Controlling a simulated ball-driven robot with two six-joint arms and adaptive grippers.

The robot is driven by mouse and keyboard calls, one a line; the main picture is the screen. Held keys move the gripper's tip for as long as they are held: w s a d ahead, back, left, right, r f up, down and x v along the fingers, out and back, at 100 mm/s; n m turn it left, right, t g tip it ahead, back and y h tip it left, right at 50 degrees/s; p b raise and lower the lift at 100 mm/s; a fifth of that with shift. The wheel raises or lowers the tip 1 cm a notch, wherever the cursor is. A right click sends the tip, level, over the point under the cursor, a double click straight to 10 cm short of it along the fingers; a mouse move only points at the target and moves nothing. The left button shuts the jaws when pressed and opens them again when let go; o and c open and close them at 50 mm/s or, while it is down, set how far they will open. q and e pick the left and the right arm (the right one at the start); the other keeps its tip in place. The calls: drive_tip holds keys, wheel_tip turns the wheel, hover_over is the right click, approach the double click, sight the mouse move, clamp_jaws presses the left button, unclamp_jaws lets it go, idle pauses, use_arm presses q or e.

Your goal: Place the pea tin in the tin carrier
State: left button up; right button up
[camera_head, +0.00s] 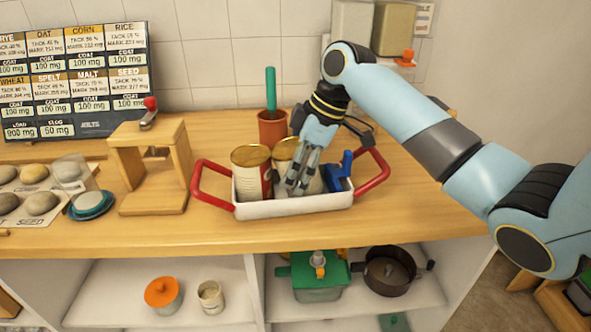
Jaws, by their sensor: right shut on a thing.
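The tin carrier (293,209) is a white tray with red handles at both ends, standing on the wooden counter. A tin (247,182) with a gold lid and a pale and red label stands in its left part. My right gripper (297,184) reaches down over the carrier's middle, shut on a second gold-lidded tin (284,150), which I take to be the pea tin. Its label is mostly hidden behind the fingers. That tin is in or just over the middle of the carrier; its base is hidden. My left gripper is out of view.
A blue object (339,173) is in the carrier's right part. A brown pot (272,129) with a green-handled thing stands behind. A wooden stand (152,167) and a glass on a blue base (90,204) are left. Counter is free right of the carrier.

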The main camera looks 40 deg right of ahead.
drive_tip(key=shift+s+a+f, duration=0.1)
drive_tip(key=shift+s+f, duration=0.05)
drive_tip(key=shift+f, duration=0.05)
drive_tip(key=o, duration=1.8)
drive_tip(key=shift+f, duration=0.15)
drive_tip(key=shift+c, duration=0.2)
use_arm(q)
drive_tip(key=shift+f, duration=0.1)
use_arm(e)
drive_tip(key=shift+r, duration=0.35)
drive_tip(key=v, duration=1.1)
drive_tip(key=shift+d+r, duration=0.2)
drive_tip(key=shift+r, duration=0.1)
